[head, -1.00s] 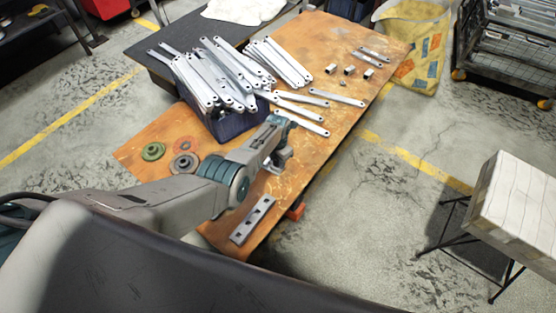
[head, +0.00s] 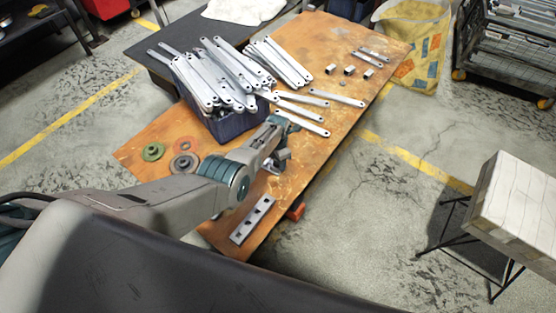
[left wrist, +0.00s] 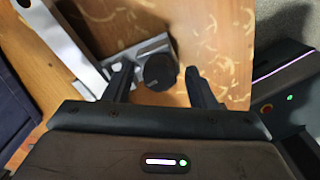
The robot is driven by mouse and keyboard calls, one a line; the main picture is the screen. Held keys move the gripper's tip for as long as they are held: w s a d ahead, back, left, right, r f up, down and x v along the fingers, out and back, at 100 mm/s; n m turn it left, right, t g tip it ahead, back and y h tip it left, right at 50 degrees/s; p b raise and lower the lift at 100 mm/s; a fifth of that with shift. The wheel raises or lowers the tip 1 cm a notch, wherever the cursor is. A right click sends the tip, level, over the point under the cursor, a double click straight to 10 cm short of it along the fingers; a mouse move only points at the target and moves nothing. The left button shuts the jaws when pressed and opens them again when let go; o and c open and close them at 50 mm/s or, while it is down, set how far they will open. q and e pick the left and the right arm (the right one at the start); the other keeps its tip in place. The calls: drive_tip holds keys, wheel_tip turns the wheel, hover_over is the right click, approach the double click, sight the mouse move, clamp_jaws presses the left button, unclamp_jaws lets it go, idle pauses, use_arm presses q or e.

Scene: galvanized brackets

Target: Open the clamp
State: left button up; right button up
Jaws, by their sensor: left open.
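A grey metal clamp with a round black knob (left wrist: 160,70) is at the wooden table's edge in the left wrist view. My left gripper (left wrist: 161,84) is open, with one finger on each side of the knob. I cannot tell whether the fingers touch it. In the head view my left gripper (head: 277,161) is over the table's right edge and hides most of the clamp. My right gripper is not in view.
A dark blue bin (head: 232,122) full of galvanized brackets stands on the worn wooden table (head: 310,40). Loose brackets (head: 302,110) lie beside it. A green disc (head: 152,152) and a slotted metal bar (head: 253,219) lie nearer. An orange part (head: 296,212) juts from the table edge.

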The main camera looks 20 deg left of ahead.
use_arm(q)
drive_tip(key=m, duration=0.4)
drive_tip(key=shift+m, duration=0.3)
drive_tip(key=m, duration=0.3)
drive_tip(key=shift+m, duration=0.3)
drive_tip(key=m, duration=0.7)
drive_tip(key=c, duration=0.9)
